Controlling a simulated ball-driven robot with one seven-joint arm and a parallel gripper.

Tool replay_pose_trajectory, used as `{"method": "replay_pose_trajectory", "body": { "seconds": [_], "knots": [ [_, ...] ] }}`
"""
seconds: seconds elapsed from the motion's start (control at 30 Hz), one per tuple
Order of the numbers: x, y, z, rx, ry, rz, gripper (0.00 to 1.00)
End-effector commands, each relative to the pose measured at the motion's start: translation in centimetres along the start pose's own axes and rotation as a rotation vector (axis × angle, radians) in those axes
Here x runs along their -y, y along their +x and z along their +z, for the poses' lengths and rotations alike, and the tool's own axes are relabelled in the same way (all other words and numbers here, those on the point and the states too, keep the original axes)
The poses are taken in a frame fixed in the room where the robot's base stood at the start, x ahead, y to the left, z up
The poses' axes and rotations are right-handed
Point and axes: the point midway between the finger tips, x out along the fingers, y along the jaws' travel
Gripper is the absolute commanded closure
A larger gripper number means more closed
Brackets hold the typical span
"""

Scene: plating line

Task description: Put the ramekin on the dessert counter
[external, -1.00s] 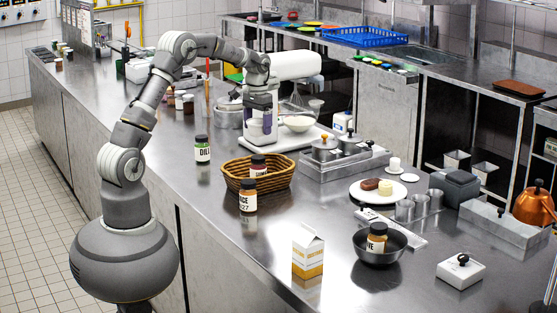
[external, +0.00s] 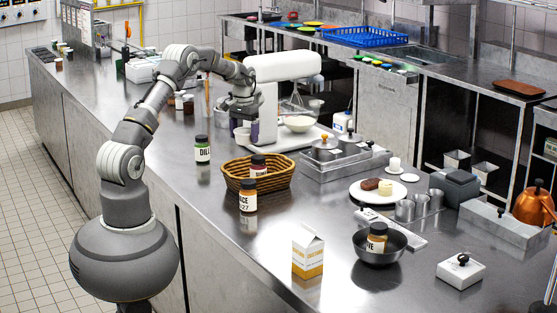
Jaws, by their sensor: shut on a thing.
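My gripper (external: 246,126) is above the long steel counter (external: 330,230), in front of the white stand mixer. It is shut on a small pale cup-shaped thing (external: 242,136), which looks like the ramekin. The fingers and the mixer behind partly blur its outline, and a purple part shows beside it. I cannot tell for sure which surface is the dessert counter.
The stand mixer (external: 284,66) stands close behind my gripper. A dill jar (external: 202,150), a wicker basket (external: 236,176) with a jar, a milk carton (external: 308,252) and a steel bowl (external: 366,252) stand on the counter. Its front middle has clear room.

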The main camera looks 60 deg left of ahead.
Motion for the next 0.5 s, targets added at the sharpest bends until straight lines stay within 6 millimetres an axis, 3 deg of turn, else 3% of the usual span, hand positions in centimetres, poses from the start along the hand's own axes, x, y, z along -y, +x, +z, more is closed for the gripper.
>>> {"method": "replay_pose_trajectory", "body": {
  "seconds": [0.3,0.5],
  "knots": [
    [8.8,0.3,-3.6,-0.002,-0.006,0.0,0.47],
    [13.2,0.1,-5.4,-0.001,-0.003,0.0,0.48]
  ]
}}
